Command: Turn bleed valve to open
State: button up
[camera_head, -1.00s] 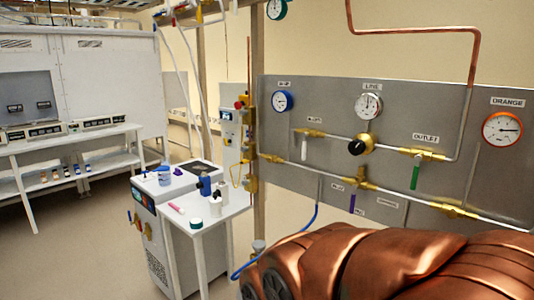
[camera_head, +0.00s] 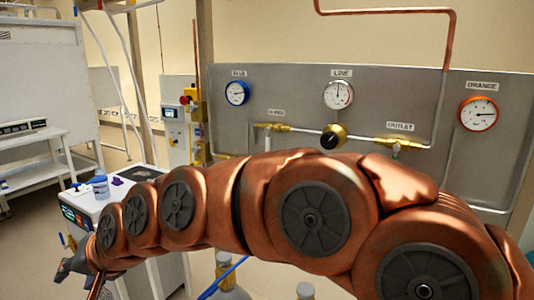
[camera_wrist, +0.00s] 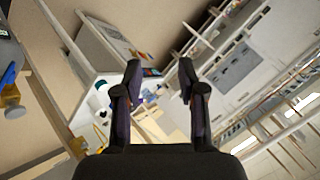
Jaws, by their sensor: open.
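The grey gauge panel (camera_head: 300,98) carries a brass valve (camera_head: 277,127) with a white handle at left, under a small label that I cannot read surely. I cannot tell for certain that this is the bleed valve. A black knob (camera_head: 331,139) is below the line gauge. My arm hides the lower pipes and valves. My gripper (camera_head: 78,264) is at the lower left of the head view, far from the panel valves. In the wrist view it (camera_wrist: 160,80) is open and empty.
A blue gauge (camera_head: 237,93), a white line gauge (camera_head: 338,95) and an orange gauge (camera_head: 478,113) are on the panel. A white cart (camera_head: 85,200) with small items stands at left. Gas bottle tops (camera_head: 224,265) show below my arm.

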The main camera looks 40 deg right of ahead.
aim_at(268, 149)
jog(key=w+r+m+t+y, duration=0.1)
jog(key=w+r+m+t, duration=0.3)
jog(key=w+r, duration=0.45)
jog(key=w+d+r+m+t+h+b, duration=0.2)
jog(key=w+d+r+m+t+h, duration=0.75)
jog(key=d+r+m, duration=0.6)
jog(key=d+f+m+g+h+b, duration=0.1)
jog(key=d+f+m+g+h, duration=0.25)
jog(key=d+m+h, duration=0.4)
jog(key=d+f+m+g+h+b, duration=0.15)
jog(key=d+m+g+h, duration=0.3)
jog(key=d+m, duration=0.65)
jog(key=s+d+f+m+g+h, duration=0.1)
jog(key=s+d+f+m+g, duration=0.4)
jog(key=d, duration=0.3)
jog(key=s+d+f+m+g+h, duration=0.2)
jog(key=s+d+f+m+g, duration=0.25)
jog(key=d+f+g, duration=0.3)
jog(key=shift+w+d+r+p, duration=0.2)
jog(key=shift+w+d+p, duration=0.1)
jog(key=shift+d, duration=0.85)
jog(key=shift+w+d+r+p, duration=0.15)
jog(key=shift+w+d+p, duration=0.1)
jog(key=shift+d, duration=0.85)
jog(key=shift+w+d+r+p, duration=0.2)
jog(key=shift+w+d+p, duration=0.1)
jog(key=shift+d, duration=0.85)
grip_shut()
